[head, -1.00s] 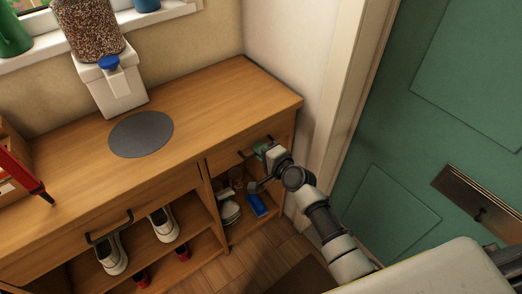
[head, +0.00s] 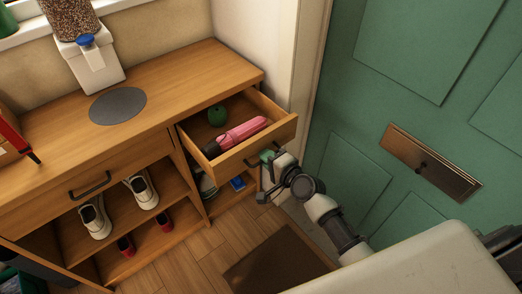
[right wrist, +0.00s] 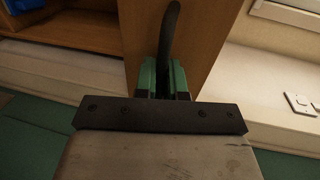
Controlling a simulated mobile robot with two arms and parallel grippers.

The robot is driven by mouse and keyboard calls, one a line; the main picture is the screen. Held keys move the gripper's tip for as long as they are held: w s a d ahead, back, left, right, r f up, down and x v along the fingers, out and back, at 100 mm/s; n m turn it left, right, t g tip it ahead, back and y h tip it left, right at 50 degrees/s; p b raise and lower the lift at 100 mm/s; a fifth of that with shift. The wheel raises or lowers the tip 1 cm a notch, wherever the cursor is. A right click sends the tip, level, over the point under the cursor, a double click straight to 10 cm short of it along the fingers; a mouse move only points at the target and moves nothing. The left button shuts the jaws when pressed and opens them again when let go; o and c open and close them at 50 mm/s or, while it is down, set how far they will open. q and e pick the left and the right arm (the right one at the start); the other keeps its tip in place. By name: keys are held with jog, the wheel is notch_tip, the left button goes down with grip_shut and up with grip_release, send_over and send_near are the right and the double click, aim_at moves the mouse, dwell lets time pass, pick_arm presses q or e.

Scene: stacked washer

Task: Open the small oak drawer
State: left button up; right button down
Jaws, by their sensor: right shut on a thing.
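The small oak drawer (head: 274,141) is at the right end of the oak cabinet and stands pulled out. Inside it lie a pink and black item (head: 238,134) and a round dark green thing (head: 217,115). My right gripper (head: 267,157) is at the drawer's front, shut on its dark bar handle (head: 254,163). In the right wrist view, the green fingertips (right wrist: 163,80) are on either side of the dark handle (right wrist: 170,38), against the oak front. My left gripper is not in view.
The cabinet top (head: 170,80) holds a grey round mat (head: 117,105) and a white dispenser (head: 83,66). Shoes (head: 140,190) stand on the shelves below. A green door (head: 365,130) is at the right. A brown mat (head: 278,262) lies on the floor.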

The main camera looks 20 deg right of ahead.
jog(key=shift+s+d, duration=0.2)
jog(key=shift+s, duration=0.35)
jog(key=c, duration=1.2)
grip_release()
jog(key=shift+c, duration=0.2)
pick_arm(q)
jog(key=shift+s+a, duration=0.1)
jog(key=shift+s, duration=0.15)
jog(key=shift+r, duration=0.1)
pick_arm(e)
jog(key=v, duration=1.1)
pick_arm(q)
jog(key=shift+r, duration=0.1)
pick_arm(e)
jog(key=shift+f, duration=0.15)
